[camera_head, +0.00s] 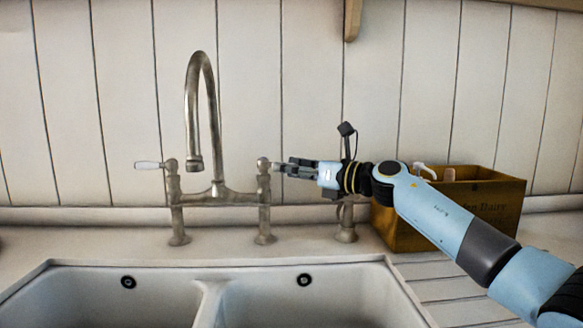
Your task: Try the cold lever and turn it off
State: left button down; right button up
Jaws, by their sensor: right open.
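A bridge tap (217,190) with a tall curved spout stands behind the double sink. Its left lever (150,165) has a white handle pointing left. Its right lever post (264,185) stands right of the spout. My right gripper (284,167) comes in from the right at the head of this post and is open. The right lever's handle is hidden by the gripper, so I cannot tell its angle or whether the fingers touch it. No running water shows under the spout. My left gripper is not in view.
A wooden crate (480,205) stands on the counter at the right, behind my right arm. A metal fitting (345,225) stands between tap and crate. The double white sink (207,288) lies in front. The counter left of the tap is mostly clear.

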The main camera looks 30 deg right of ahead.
grip_shut()
dwell(0.3)
dwell(0.7)
